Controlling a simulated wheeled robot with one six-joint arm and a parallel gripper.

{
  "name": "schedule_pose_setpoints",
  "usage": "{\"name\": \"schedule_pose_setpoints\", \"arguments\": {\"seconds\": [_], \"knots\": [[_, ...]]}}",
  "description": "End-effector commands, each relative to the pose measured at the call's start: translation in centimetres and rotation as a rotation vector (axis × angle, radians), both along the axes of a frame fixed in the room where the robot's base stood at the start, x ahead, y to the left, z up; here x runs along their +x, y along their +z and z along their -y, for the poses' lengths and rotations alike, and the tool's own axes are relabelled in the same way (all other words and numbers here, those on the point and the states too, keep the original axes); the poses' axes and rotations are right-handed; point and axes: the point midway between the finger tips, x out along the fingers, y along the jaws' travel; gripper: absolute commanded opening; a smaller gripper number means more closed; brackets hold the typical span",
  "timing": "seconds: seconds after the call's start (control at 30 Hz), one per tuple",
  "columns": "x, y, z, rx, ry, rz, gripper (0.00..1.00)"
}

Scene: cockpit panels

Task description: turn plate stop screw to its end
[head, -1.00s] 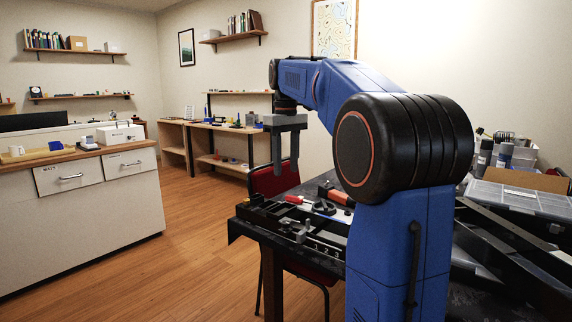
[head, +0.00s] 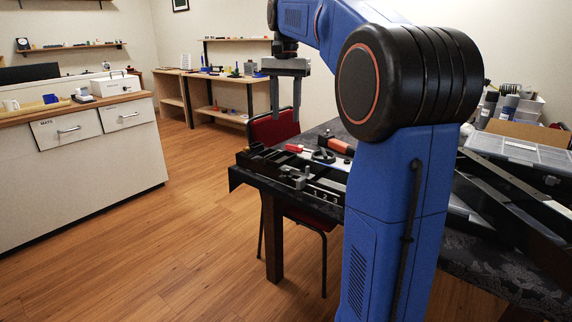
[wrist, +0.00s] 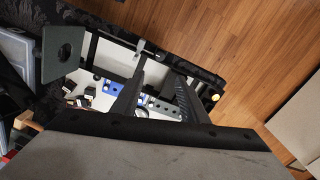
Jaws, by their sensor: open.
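A dark fixture (head: 268,165) with a grey upright block (head: 300,178) and small fittings lies along the front left of the table. I cannot tell for sure which fitting is the plate stop screw. My gripper (head: 286,115) hangs pointing down above the fixture, apart from it, open and empty. In the wrist view my gripper (wrist: 160,75) shows two spread dark fingers over a black-edged tray area. A small light grey piece (wrist: 140,47) lies near the fingertips there, and a small yellow round end (wrist: 215,97) lies to the right. The fingers hide part of the area.
A red-handled tool (head: 293,148), a black ring-like part (head: 323,155) and an orange-and-black tool (head: 340,146) lie behind the fixture. A red chair (head: 272,128) stands at the table. A clear-lidded organizer (head: 515,150) is at right. Open floor lies left.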

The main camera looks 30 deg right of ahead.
Motion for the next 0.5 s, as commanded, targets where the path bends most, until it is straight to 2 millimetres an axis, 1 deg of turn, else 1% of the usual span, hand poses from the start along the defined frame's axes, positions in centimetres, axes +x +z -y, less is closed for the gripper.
{"name": "schedule_pose_setpoints", "arguments": {"seconds": [0.1,0.2,0.37,0.5], "knots": [[0.0,0.0,0.0,0.0,-0.151,0.0,0.4],[0.0,0.0,-0.1,0.0,-0.234,0.0,0.4],[-0.1,-0.3,-0.1,0.001,-0.284,-0.001,0.4],[-0.1,-1.5,-0.1,0.0,-0.285,-0.001,0.4]]}}
